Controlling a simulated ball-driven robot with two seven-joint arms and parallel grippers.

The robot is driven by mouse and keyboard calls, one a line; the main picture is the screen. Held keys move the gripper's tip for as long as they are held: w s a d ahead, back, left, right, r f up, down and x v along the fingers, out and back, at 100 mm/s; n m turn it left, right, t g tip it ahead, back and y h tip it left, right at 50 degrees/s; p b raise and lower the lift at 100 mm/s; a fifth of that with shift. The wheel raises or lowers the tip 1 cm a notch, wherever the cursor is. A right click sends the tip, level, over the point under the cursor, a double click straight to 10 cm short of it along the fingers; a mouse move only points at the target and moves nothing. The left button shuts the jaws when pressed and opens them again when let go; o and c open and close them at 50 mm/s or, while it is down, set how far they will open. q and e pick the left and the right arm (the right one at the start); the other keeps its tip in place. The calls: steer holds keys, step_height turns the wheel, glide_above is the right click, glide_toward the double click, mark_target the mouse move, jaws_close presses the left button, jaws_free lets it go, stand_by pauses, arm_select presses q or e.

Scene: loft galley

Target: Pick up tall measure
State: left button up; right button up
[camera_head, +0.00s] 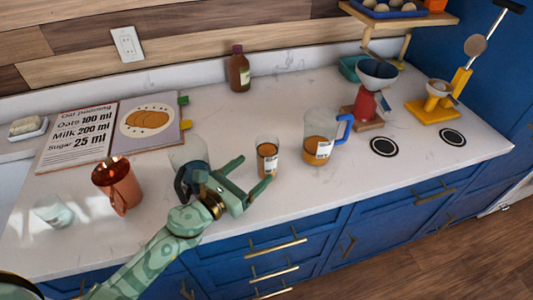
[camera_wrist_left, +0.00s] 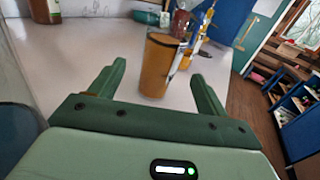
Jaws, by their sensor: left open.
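A tall, narrow clear measure (camera_head: 267,160) with brown contents and a white label stands upright on the counter. In the left wrist view the measure (camera_wrist_left: 158,65) stands ahead, between the lines of the two fingers. My left gripper (camera_head: 255,172) is open and empty, just left of and in front of the measure, its fingers pointing toward it. I cannot tell whether a finger touches it. A wider jug (camera_head: 320,139) with a blue handle, also part-filled with brown, stands to its right. My right gripper is not in view.
A clear jug (camera_head: 188,152) with a dark handle stands behind my left gripper, partly hidden. A copper mug (camera_head: 117,184), a glass (camera_head: 53,212) and an open recipe book (camera_head: 80,137) lie to the left. A brown bottle (camera_head: 239,72) stands behind. The counter's front edge is close.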

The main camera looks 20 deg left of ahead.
mark_target(272, 156)
arm_select(q)
steer(key=x, duration=0.8)
steer(key=shift+w+d+f, duration=0.15)
steer(key=shift+f, duration=0.05)
steer(key=c, duration=1.2)
